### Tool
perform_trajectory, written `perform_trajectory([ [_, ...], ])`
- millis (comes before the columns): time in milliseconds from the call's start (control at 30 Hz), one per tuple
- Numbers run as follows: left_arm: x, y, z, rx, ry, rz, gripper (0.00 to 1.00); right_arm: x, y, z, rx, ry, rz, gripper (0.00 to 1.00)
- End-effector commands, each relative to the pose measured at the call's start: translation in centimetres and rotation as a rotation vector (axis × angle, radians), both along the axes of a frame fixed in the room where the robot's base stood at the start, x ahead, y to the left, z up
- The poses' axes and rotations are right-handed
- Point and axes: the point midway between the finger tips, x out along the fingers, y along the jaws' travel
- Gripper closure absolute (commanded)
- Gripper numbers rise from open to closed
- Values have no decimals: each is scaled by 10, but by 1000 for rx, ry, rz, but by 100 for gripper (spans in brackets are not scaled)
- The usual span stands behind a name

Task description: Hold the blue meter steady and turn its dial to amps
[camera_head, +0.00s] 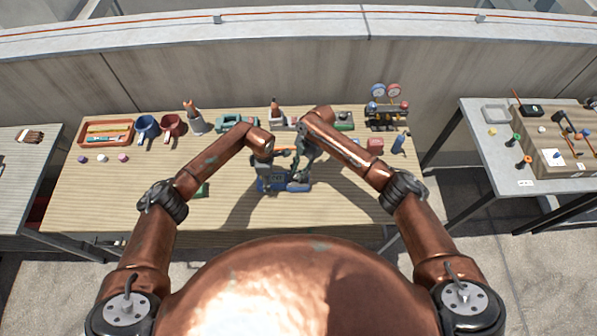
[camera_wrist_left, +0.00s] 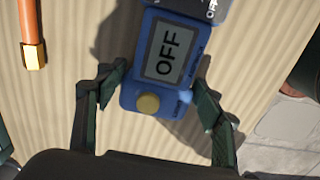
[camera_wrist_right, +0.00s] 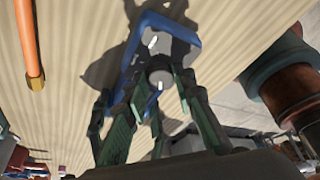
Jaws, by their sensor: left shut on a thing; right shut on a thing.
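The blue meter (camera_head: 270,185) lies on the wooden table near its front edge. In the left wrist view its display (camera_wrist_left: 165,52) reads OFF, with a round yellowish button (camera_wrist_left: 148,103) below it. My left gripper (camera_wrist_left: 155,88) is shut on the meter's body, one finger on each side. In the right wrist view the meter's grey dial (camera_wrist_right: 158,62) has white marks. My right gripper (camera_wrist_right: 158,85) is shut on the dial, its fingers around it. The fingertips' exact contact on the dial is partly hidden.
A copper pipe with a brass end (camera_wrist_left: 34,50) lies beside the meter. Small pucks (camera_head: 102,158) lie at left. The table's front left is largely clear.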

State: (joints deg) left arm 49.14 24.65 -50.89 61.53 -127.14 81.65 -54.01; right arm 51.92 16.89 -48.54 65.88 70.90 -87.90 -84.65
Motion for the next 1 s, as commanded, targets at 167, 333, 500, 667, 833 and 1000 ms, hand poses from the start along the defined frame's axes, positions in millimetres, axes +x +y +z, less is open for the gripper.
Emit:
perform_trajectory([
  [167,0,0,0,0,0,-1,78,-1,-1,-1,3,0,-103,100],
  [333,0,0,0,0,0,-1,78,-3,-1,0,3,-2,-246,100],
  [500,0,0,0,0,0,-1,78,-4,-2,-1,2,-2,-408,100],
  [667,0,0,0,0,0,-2,78,-6,-2,0,3,-1,-560,100],
  [833,0,0,0,0,0,-2,78,-7,-2,0,2,-2,-721,100],
  [1000,0,-1,0,0,0,-2,78,-9,-2,0,1,-1,-882,100],
])
